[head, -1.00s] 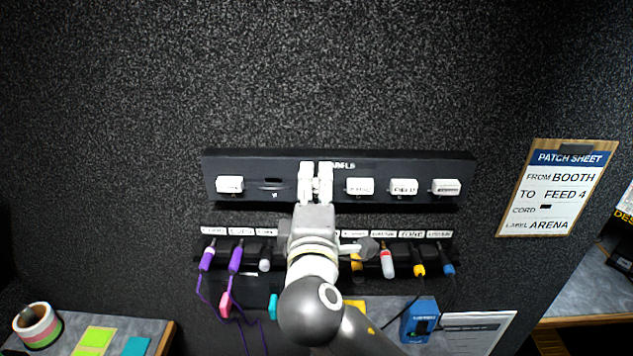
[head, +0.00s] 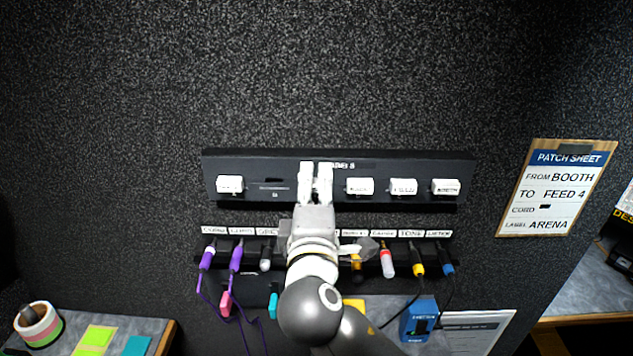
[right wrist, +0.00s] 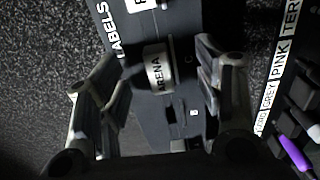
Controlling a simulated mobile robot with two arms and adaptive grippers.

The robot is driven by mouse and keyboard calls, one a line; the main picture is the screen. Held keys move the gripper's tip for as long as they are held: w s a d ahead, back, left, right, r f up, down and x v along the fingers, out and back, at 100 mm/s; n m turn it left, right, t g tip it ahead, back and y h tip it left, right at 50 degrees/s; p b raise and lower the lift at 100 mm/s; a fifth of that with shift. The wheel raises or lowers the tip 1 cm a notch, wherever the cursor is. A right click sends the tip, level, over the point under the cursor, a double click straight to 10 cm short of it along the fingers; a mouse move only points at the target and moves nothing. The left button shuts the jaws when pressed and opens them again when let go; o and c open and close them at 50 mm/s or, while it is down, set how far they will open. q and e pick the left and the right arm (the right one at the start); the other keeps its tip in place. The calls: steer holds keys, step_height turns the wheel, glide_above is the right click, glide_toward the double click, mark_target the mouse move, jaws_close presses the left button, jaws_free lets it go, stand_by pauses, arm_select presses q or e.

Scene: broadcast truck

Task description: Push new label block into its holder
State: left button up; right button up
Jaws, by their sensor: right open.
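The black label rack (head: 420,163) runs across the dark wall in the head view. My right gripper (head: 315,178) is in front of the rack's middle, its fingers pointing up. In the right wrist view my right gripper (right wrist: 165,95) is open, one finger on each side of a white label block (right wrist: 157,72) reading ARENA. The block sits at the rack position marked C; how deep it sits I cannot tell. A slot marked B (right wrist: 180,113) beside it is empty and also shows in the head view (head: 268,187). My left gripper is not in view.
Other white label blocks stand in the rack, one at the left (head: 229,184) and several at the right (head: 404,187). Below is a row of coloured plugs (head: 387,262) with name strips. A patch sheet (head: 557,187) reading label ARENA hangs at the right.

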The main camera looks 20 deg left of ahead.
stand_by(0.3)
jaws_close()
stand_by(0.5)
steer(key=shift+s, duration=0.1)
steer(key=shift+p+v, duration=0.75)
steer(key=shift+v, duration=2.2)
steer(key=shift+v, duration=1.5)
